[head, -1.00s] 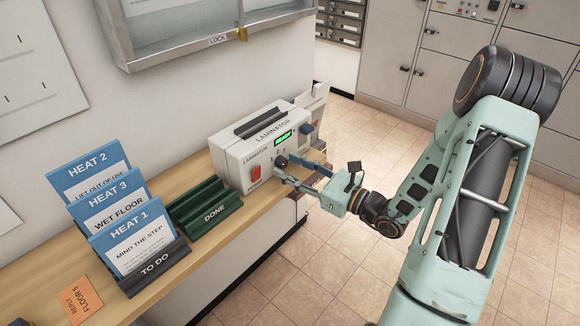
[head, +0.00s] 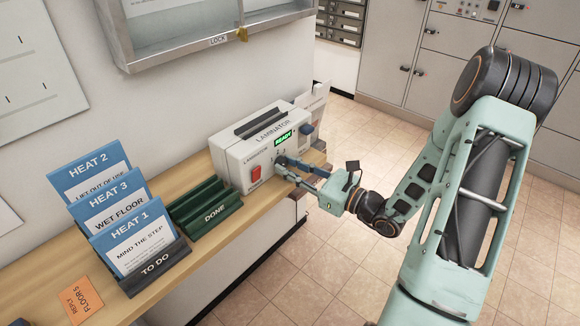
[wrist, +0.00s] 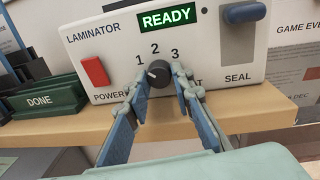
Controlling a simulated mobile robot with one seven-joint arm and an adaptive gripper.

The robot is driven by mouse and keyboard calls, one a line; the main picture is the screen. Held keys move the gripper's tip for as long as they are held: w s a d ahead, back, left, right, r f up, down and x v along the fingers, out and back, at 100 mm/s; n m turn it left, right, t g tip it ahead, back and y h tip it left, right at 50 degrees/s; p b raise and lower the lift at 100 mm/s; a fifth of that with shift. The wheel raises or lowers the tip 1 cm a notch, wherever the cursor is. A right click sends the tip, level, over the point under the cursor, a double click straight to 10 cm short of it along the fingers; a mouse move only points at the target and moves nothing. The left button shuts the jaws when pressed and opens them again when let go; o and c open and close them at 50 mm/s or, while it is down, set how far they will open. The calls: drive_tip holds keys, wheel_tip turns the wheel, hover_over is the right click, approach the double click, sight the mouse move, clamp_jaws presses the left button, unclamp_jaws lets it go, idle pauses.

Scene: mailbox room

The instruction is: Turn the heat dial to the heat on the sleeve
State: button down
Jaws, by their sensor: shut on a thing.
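The laminator (head: 262,148) is a white box on the wooden counter, with a green READY display (wrist: 166,17). Its black heat dial (wrist: 158,80) sits below the numbers 1, 2 and 3, and its pale mark points up and left, toward the 1. My gripper (wrist: 158,74) is shut on the dial, one finger on each side. In the head view my gripper (head: 282,162) reaches the laminator's front from the right. Blue sleeves stand in the dark TO DO rack (head: 156,267): HEAT 1 (head: 130,232) in front, HEAT 3 (head: 103,199) behind it, HEAT 2 (head: 88,166) at the back.
A red power switch (wrist: 94,71) is left of the dial, and a dark seal lever (wrist: 240,25) is at the right. A green DONE rack (head: 207,204) stands empty beside the laminator. An orange card (head: 84,292) lies on the counter (head: 190,255). A wall cabinet (head: 185,50) hangs above.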

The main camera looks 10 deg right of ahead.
drive_tip(key=m+p, duration=0.4)
drive_tip(key=m, duration=0.1)
drive_tip(key=shift+r, duration=0.15)
drive_tip(key=shift+s+a+f+m+t+p, duration=0.1)
drive_tip(key=shift+m+t+p, duration=0.1)
drive_tip(key=shift+m+p, duration=0.75)
drive_tip(key=shift+f+m+t+p, duration=0.15)
drive_tip(key=shift+m+p, duration=0.3)
drive_tip(key=shift+m, duration=0.9)
drive_tip(key=c, duration=1.7)
unclamp_jaws()
drive_tip(key=v, duration=1.2)
